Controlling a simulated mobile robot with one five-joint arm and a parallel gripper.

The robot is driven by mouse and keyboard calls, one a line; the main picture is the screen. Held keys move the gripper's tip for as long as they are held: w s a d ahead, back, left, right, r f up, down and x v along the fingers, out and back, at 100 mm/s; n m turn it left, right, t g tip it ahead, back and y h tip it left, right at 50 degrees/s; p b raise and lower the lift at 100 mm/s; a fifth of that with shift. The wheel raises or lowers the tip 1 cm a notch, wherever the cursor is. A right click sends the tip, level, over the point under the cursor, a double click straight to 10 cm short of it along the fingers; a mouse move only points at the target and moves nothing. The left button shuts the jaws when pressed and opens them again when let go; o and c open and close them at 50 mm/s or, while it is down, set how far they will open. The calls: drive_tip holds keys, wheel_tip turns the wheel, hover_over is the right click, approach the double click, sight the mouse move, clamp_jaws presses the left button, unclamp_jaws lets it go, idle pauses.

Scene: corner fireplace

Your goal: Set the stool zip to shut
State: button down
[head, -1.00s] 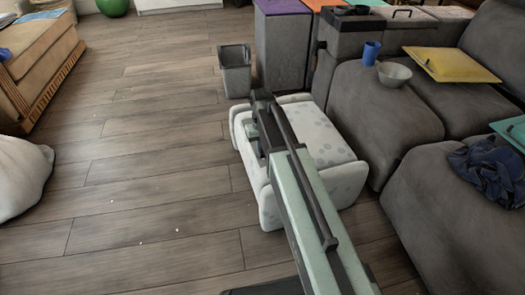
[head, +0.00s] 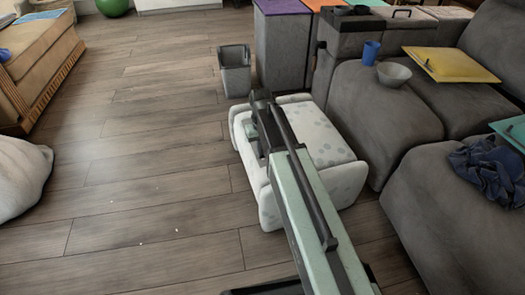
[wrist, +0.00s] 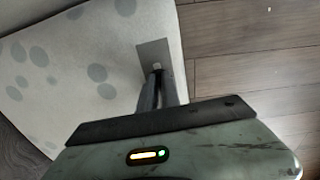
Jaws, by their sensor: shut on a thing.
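The stool (head: 331,142) is a low, white padded block with grey spots, standing on the floor beside the sofa. My arm reaches over it and hides part of its top and left side. In the wrist view the stool's spotted cover (wrist: 70,60) fills the left. A grey plate (wrist: 149,50) lies at its edge, with a small pale zip tab (wrist: 156,65) on it. My gripper (wrist: 157,73) is shut on the zip tab, its fingers close together. The fingertips are hidden in the head view, and the zip's track cannot be made out.
A grey bin (head: 235,72) stands behind the stool. The dark sofa (head: 385,110) is close on the right, with a blue cup (head: 371,51), a bowl (head: 393,75) and a yellow board (head: 453,65). The wooden floor (head: 140,160) to the left is clear.

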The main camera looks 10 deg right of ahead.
sight(264, 163)
drive_tip(key=s, duration=0.3)
drive_tip(key=shift+s+d, duration=0.1)
drive_tip(key=shift+d, duration=0.05)
drive_tip(key=c, duration=1.5)
unclamp_jaws()
drive_tip(key=shift+c, duration=0.2)
wheel_tip(264, 163, up, 8)
drive_tip(key=p, duration=0.7)
drive_tip(key=shift+p, duration=0.4)
